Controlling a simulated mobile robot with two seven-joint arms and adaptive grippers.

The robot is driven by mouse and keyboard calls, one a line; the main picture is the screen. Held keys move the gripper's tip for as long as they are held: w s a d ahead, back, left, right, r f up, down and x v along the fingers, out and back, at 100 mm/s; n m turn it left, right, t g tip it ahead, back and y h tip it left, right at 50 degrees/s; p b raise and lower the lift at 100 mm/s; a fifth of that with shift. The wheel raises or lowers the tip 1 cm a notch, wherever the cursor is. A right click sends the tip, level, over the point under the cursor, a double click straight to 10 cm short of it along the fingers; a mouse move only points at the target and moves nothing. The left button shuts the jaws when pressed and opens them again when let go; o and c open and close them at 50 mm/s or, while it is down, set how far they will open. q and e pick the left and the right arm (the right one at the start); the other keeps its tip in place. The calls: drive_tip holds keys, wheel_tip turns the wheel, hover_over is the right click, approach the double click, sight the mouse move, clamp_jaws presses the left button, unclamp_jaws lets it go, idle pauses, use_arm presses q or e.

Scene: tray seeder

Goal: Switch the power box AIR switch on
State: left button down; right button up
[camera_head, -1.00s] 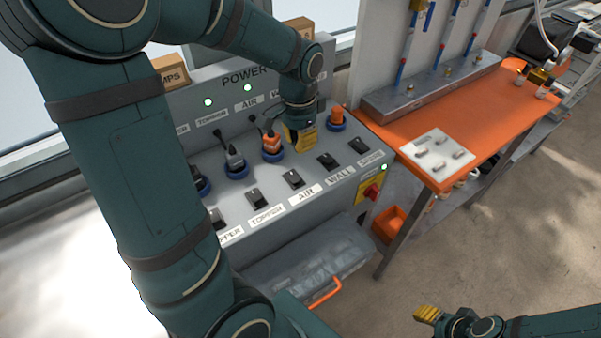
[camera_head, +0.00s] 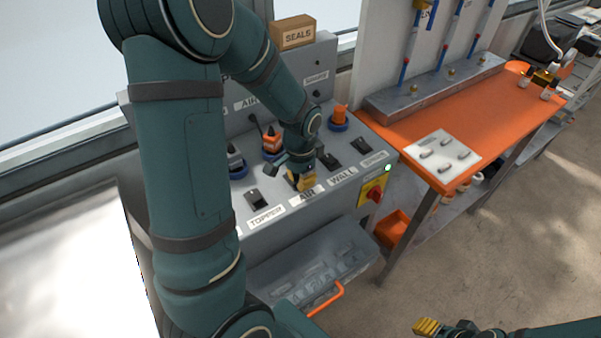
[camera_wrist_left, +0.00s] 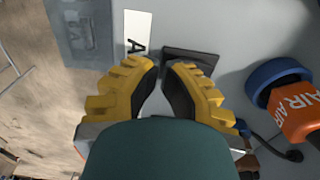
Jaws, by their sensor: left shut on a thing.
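The grey power box (camera_head: 355,137) stands below my left arm, with a row of dark rocker switches along its front. My left gripper (camera_head: 302,184) points down at the AIR switch, just behind the AIR label (camera_head: 308,195), and hides most of it. In the left wrist view the yellow fingers with black pads are at the dark AIR switch (camera_wrist_left: 204,57), shut on it. Whether the rocker is tipped on or off is hidden. The orange AIR plug (camera_head: 271,144) sits in its blue socket behind. My right gripper (camera_head: 428,326) is low at the right, away from the box; its opening is unclear.
The TOPPER switch (camera_head: 256,199) and WALL switch (camera_head: 329,160) flank the gripper closely. A red knob on yellow (camera_head: 374,194) is on the box's right front. An orange bench (camera_head: 400,128) stands right.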

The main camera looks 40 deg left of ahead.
idle(0.3)
use_arm(q)
drive_tip(key=shift+d+f, duration=0.1)
drive_tip(key=shift+f, duration=0.3)
drive_tip(key=shift+r, duration=0.2)
drive_tip(key=shift+r+p, duration=0.5)
drive_tip(key=shift+r, duration=0.2)
